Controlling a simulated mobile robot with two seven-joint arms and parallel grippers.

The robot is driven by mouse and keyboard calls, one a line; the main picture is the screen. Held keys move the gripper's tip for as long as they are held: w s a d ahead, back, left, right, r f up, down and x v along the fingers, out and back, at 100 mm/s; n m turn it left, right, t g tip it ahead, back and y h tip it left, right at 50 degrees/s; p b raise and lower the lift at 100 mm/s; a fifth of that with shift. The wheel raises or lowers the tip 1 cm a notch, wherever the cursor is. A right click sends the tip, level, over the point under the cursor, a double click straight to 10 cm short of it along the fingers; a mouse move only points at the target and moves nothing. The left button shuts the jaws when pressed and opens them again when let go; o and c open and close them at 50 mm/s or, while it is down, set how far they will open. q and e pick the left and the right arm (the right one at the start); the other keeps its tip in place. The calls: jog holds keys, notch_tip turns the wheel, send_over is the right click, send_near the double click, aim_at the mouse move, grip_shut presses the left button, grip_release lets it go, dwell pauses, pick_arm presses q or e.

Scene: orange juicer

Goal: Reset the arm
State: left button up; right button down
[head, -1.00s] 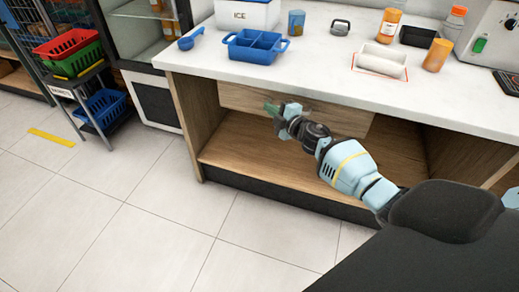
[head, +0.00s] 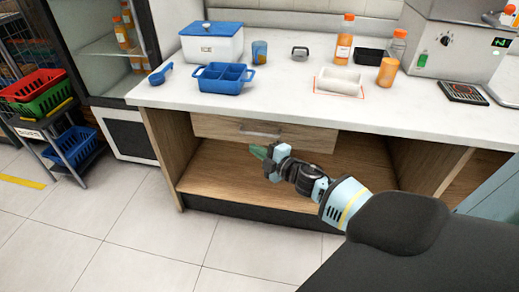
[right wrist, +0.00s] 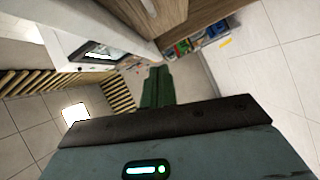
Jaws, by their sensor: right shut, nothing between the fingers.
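My right gripper (head: 259,152) is in front of the counter, below the worktop's front edge and near the drawer (head: 265,133). Its green fingers are together with nothing between them; they also show in the right wrist view (right wrist: 157,88). My right arm reaches in from the lower right of the head view. My left gripper is not in view.
The white counter (head: 300,104) holds a blue divided tray (head: 222,88), an ice box (head: 212,55), a blue scoop (head: 160,74), a white tray (head: 340,82) and orange bottles (head: 344,42). Baskets (head: 45,95) stand at the left. The floor in front is clear.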

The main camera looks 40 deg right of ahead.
jog(key=shift+s+r, duration=0.1)
jog(key=shift+s, duration=0.35)
